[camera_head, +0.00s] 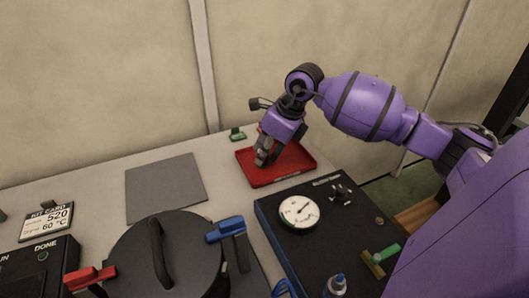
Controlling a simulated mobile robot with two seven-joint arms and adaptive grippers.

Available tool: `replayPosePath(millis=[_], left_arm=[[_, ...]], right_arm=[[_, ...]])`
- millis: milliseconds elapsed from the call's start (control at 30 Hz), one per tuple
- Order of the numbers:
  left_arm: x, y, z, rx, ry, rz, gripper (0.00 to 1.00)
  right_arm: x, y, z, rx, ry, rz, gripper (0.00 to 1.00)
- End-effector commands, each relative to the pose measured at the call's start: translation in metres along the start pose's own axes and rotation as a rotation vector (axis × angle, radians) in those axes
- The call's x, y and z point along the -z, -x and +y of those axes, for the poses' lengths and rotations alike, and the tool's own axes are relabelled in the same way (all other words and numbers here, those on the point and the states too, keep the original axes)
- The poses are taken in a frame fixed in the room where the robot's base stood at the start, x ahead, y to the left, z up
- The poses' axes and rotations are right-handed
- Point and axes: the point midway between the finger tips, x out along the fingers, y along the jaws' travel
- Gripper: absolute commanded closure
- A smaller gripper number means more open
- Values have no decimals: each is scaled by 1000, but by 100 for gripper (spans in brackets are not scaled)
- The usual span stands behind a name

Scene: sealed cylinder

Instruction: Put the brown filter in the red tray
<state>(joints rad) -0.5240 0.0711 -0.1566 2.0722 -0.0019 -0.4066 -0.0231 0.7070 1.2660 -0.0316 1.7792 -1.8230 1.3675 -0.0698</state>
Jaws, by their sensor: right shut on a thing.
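The red tray (293,158) lies flat on the bench near the back wall, right of centre. My right gripper (262,161) points down over the left part of the tray. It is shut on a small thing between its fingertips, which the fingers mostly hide. I take it to be the brown filter, though its colour cannot be made out, and no brown filter shows elsewhere. Whether it touches the tray floor cannot be told. My left gripper is not in view.
A dark round lidded vessel (190,255) with red (88,277) and blue (226,230) clamps stands in front. A black gauge panel (325,250) is at right. A grey mat (165,188) lies bare left of the tray. A small green object (237,134) sits behind it.

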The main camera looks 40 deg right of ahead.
Motion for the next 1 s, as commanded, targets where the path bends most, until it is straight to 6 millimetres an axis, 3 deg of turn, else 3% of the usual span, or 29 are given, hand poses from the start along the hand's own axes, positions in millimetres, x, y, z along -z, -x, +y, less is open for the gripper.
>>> replayPosePath(millis=[167, 200, 333, 733, 1000], left_arm=[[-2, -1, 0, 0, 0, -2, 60], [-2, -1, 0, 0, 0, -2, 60], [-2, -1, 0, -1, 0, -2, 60], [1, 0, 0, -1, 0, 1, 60], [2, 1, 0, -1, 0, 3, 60]], right_arm=[[1, -3, 0, -1, 0, 1, 99], [1, -3, 0, -1, 0, 1, 75], [1, -2, 0, -1, -1, 1, 58], [-1, 5, 0, 1, 0, -1, 58], [0, 56, -1, 4, 0, 2, 58]])
